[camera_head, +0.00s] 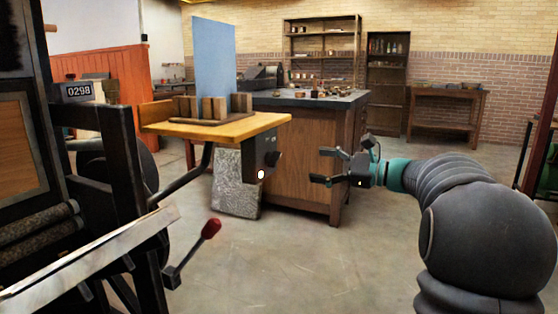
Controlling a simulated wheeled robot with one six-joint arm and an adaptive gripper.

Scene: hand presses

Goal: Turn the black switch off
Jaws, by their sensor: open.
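A black switch (273,158) sits on a dark box fixed under the right end of a wooden shelf. A small white light glows low on the box. The switch is small here, and I cannot tell its exact setting. My gripper (322,166) is open and empty, to the right of the switch with its fingers pointing left towards it. A gap shows between the fingertips and the switch in the picture.
The wooden shelf (220,129) holds small blocks and a tall blue panel (215,68). A dark press (120,150) fills the left, with a red-knobbed lever (210,229) jutting out low. A wooden cabinet (300,152) stands behind. Floor at the centre front is clear.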

